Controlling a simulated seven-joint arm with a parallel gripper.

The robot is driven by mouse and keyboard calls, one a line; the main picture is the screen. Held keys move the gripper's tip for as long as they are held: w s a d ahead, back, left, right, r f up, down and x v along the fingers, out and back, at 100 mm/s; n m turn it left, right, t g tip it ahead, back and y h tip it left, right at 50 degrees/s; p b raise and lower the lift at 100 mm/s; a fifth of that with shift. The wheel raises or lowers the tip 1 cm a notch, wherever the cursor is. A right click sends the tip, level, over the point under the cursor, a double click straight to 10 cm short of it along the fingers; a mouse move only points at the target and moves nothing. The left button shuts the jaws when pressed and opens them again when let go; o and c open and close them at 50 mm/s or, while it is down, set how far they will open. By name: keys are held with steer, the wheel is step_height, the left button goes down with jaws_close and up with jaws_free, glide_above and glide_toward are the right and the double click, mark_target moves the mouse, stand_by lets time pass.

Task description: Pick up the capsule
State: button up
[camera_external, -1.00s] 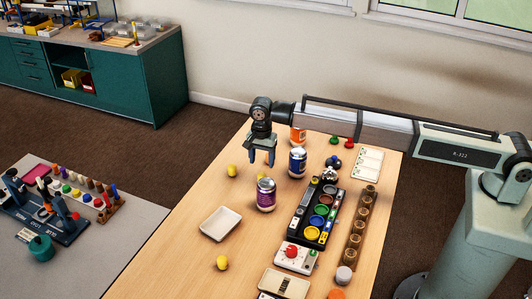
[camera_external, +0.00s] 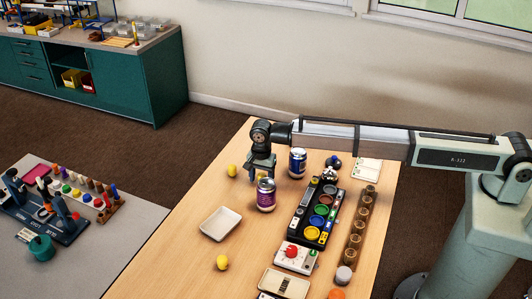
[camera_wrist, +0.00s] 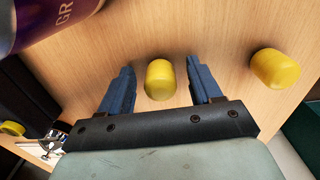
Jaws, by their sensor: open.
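In the wrist view a yellow capsule (camera_wrist: 160,80) lies on the wooden table between the two blue fingers of my gripper (camera_wrist: 159,68). The fingers are apart, with a gap on each side of the capsule. A second yellow capsule-like piece (camera_wrist: 275,69) lies to the right, outside the fingers. In the external view my gripper (camera_external: 261,172) points down just behind the purple can (camera_external: 265,195); the capsule between the fingers is hard to make out there. Other yellow pieces lie to the left (camera_external: 232,171) and nearer the camera (camera_external: 222,262).
The purple can also shows close by in the wrist view (camera_wrist: 50,17). A blue can (camera_external: 297,162) stands right of my gripper. A white tray (camera_external: 220,223), a black tray of colored cups (camera_external: 304,236) and a wooden rack (camera_external: 357,230) are nearer. Table left of the tray is clear.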

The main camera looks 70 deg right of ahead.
steer(key=shift+c, duration=0.4)
steer(key=c, duration=1)
steer(key=shift+r, duration=0.15)
